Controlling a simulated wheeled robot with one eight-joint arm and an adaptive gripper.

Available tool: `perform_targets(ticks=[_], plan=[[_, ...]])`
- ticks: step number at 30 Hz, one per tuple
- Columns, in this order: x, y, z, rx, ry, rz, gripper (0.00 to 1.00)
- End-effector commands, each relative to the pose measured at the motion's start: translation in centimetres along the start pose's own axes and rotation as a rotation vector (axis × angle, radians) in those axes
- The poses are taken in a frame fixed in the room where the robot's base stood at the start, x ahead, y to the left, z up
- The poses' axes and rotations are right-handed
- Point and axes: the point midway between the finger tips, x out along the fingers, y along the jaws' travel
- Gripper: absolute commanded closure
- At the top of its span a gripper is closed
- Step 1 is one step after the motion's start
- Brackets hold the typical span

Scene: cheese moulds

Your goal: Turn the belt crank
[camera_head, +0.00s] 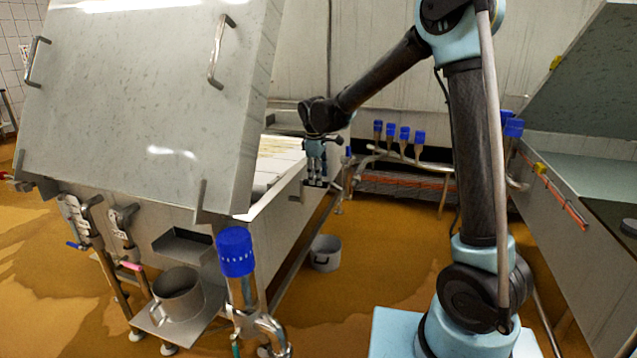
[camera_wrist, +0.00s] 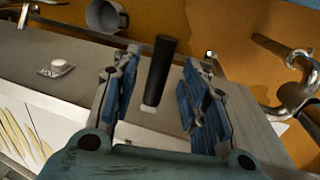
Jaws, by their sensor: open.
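My gripper (camera_head: 316,182) hangs pointing down beside the far end of the long metal trough (camera_head: 283,210). In the wrist view my gripper (camera_wrist: 164,62) is open, with one ribbed blue-grey finger on each side of a black cylindrical handle (camera_wrist: 159,72), which looks like the crank's grip. The handle stands between the fingers, with a visible gap to each. Its lower end meets a light metal part (camera_wrist: 150,118), probably the crank arm, partly hidden by my gripper. In the head view I cannot make out the crank clearly.
A large tilted metal lid (camera_head: 140,100) stands over the trough at left. A metal pot (camera_head: 325,252) sits on the wet brown floor. Blue-capped valves and pipes (camera_head: 405,158) run along the back wall.

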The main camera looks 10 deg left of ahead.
Motion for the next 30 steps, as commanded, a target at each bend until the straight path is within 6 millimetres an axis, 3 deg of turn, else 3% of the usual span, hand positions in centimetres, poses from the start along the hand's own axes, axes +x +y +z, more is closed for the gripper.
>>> perform_targets(ticks=[7, 18, 24, 30], plan=[[2.4, 0.0, 0.0, 0.0, 0.0, 0.0, 0.59], [2.8, 0.0, 0.0, 0.0, 0.0, 0.0, 0.59], [2.8, 0.0, 0.0, 0.0, 0.0, 0.0, 1.0], [2.8, 0.0, -0.1, -0.001, 0.0, -0.002, 1.0]])
